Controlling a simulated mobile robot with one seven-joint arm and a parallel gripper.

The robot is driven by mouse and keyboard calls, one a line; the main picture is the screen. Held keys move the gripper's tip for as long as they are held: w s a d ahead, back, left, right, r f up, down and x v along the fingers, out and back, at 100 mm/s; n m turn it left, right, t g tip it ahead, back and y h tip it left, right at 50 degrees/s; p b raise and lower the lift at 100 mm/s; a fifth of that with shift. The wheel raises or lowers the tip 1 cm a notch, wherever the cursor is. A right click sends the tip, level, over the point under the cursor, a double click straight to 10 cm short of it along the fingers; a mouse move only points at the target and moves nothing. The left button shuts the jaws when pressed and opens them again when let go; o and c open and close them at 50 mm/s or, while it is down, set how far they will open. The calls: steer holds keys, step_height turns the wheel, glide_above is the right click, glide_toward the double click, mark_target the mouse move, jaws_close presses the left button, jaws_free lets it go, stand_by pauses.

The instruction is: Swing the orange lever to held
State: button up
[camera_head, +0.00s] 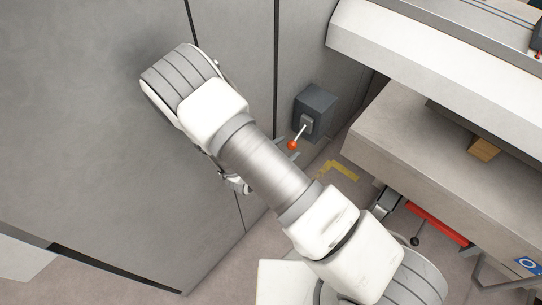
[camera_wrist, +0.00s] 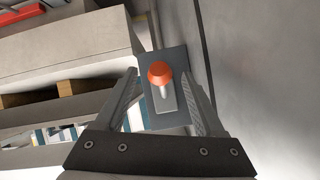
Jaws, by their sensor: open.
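The orange lever is a thin metal rod with an orange ball knob (camera_head: 292,145), mounted on a dark grey box (camera_head: 317,106) against the grey wall panel. In the head view the rod slants down and left from the box. In the wrist view the orange knob (camera_wrist: 160,73) sits between my open gripper's two fingers (camera_wrist: 163,92), which stand apart on either side with visible gaps. I cannot tell how deep the knob is between them. My arm hides most of my gripper in the head view.
Tall grey wall panels (camera_head: 85,120) stand on the left beside the box. A machine with a grey bed (camera_head: 415,140) is on the right, with a red bar (camera_head: 437,224) below it. Yellow tape (camera_head: 344,170) marks the floor.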

steer(key=p+v, duration=0.3)
steer(key=v, duration=1.3)
steer(key=shift+p, duration=0.4)
steer(key=shift+s+d, duration=0.1)
steer(key=shift+d, duration=0.05)
